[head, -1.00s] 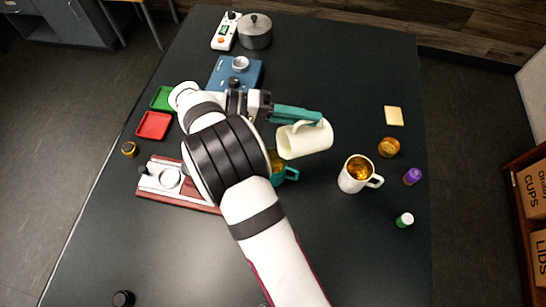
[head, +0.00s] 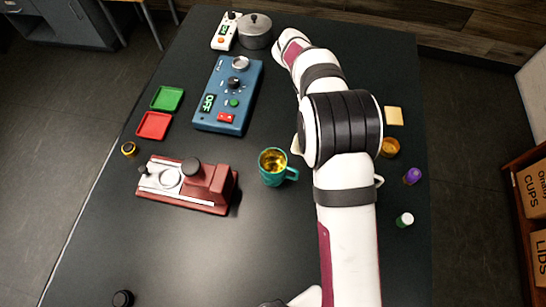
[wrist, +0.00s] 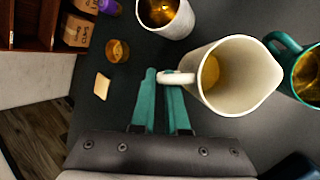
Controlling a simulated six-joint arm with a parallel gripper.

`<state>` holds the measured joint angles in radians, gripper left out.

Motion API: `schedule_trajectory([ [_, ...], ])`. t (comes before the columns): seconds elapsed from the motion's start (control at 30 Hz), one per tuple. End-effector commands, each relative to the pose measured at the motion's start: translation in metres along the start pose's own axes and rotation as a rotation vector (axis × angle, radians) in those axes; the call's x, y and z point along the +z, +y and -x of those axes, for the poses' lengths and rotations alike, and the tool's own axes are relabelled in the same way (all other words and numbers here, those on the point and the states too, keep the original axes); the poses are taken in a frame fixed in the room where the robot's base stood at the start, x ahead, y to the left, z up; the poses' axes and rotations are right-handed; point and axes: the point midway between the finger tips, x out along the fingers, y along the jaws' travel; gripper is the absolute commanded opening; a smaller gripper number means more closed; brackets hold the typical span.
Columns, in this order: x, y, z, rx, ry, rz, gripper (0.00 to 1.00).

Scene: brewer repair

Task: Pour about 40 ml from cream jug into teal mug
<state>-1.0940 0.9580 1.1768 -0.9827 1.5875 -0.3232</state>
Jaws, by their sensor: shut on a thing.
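The teal mug (head: 273,179) stands upright on the dark table in the head view, with amber liquid inside. Part of it also shows at the right edge of the wrist view (wrist: 285,62). The cream jug (wrist: 240,80) fills the middle of the wrist view, its mouth towards the camera and some amber liquid low inside. My gripper (wrist: 163,82) has its teal fingers shut on the jug's handle. In the head view my arm hides the gripper and most of the jug. The jug is beside the mug, apart from it.
A white mug (wrist: 150,18) with amber liquid stands near the jug. A red-brown device (head: 212,190) and blue device (head: 228,95) are left of the teal mug.

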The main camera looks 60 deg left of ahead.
Motion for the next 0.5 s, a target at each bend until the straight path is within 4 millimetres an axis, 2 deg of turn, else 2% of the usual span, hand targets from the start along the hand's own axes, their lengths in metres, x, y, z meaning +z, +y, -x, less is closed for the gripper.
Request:
schedule_trajectory([
  [0.03,-0.004,0.008,-0.009,-0.064,-0.009,0.016,0.00],
  [0.2,-0.016,0.020,-0.034,-0.283,-0.040,0.103,0.00],
  [0.5,-0.023,0.021,-0.050,-0.433,-0.062,0.175,0.00],
])
